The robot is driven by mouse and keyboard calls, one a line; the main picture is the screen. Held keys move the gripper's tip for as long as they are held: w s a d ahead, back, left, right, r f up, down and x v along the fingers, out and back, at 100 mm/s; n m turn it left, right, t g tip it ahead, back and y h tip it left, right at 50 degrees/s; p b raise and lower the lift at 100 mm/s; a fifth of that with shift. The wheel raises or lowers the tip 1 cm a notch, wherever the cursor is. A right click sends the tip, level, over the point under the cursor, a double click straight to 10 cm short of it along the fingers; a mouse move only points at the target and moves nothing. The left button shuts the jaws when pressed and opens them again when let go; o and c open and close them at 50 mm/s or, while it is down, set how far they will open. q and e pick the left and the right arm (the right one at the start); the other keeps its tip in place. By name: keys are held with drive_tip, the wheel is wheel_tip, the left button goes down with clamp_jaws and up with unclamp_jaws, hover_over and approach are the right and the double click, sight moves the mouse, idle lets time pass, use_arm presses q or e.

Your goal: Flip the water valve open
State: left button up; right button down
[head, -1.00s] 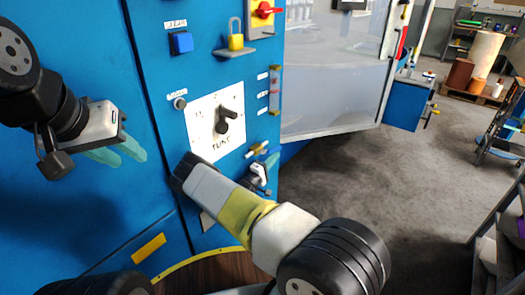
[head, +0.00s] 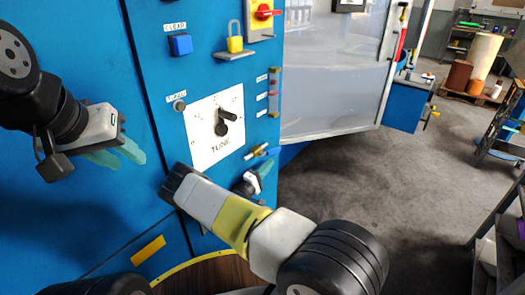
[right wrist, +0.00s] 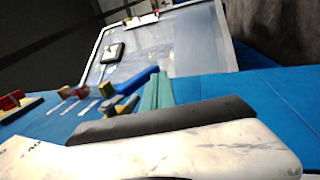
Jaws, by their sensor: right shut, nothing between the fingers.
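The water valve (head: 257,151) is a small brass fitting with a blue lever, low on the right part of the blue cabinet front. Its blue lever (head: 272,151) points right in the head view. The lever also shows in the right wrist view (right wrist: 138,82), beside the fingertips. My right gripper (head: 266,168) is shut and empty, with its teal fingers just below the lever. I cannot tell whether they touch it. My left gripper (head: 120,155) is at the left in front of the cabinet, with its teal fingers apart and nothing between them.
The panel around the valve holds a black knob on a white dial plate (head: 205,152), a blue button (head: 180,45), a yellow padlock (head: 235,44) and a red rotary switch (head: 263,12). A sight tube (head: 274,93) is above the valve. Grey floor lies open to the right.

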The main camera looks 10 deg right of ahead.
drive_tip(key=s+a, duration=0.6)
drive_tip(key=a, duration=0.2)
drive_tip(key=shift+s+a, duration=0.25)
drive_tip(key=shift+s, duration=0.1)
drive_tip(key=shift+d, duration=0.1)
